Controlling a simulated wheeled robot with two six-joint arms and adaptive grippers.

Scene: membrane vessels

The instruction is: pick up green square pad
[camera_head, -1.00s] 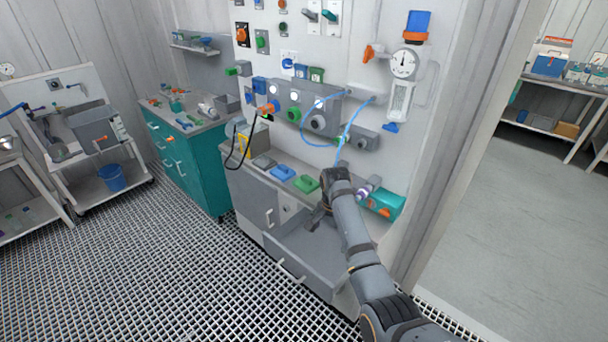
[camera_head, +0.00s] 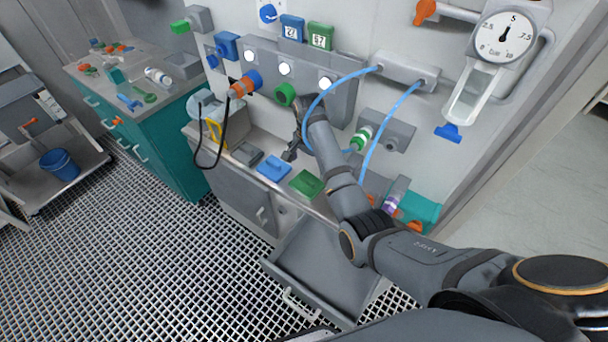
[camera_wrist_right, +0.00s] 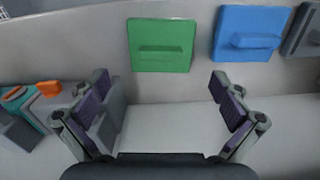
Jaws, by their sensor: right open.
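The green square pad (camera_head: 307,184) lies on the front part of the counter, with a raised bar across its top. In the right wrist view the green pad (camera_wrist_right: 162,45) lies just beyond my open fingers, roughly centred between them. My right gripper (camera_head: 291,152) is above the counter, behind the pads in the head view. In the wrist view the right gripper (camera_wrist_right: 158,80) has its fingers wide apart with nothing between them. My left gripper is out of view.
A blue pad (camera_head: 273,168) lies beside the green one, and a grey pad (camera_head: 247,154) lies beyond it. Blue hoses (camera_head: 375,130) hang near my right arm. An open drawer (camera_head: 325,265) sticks out below.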

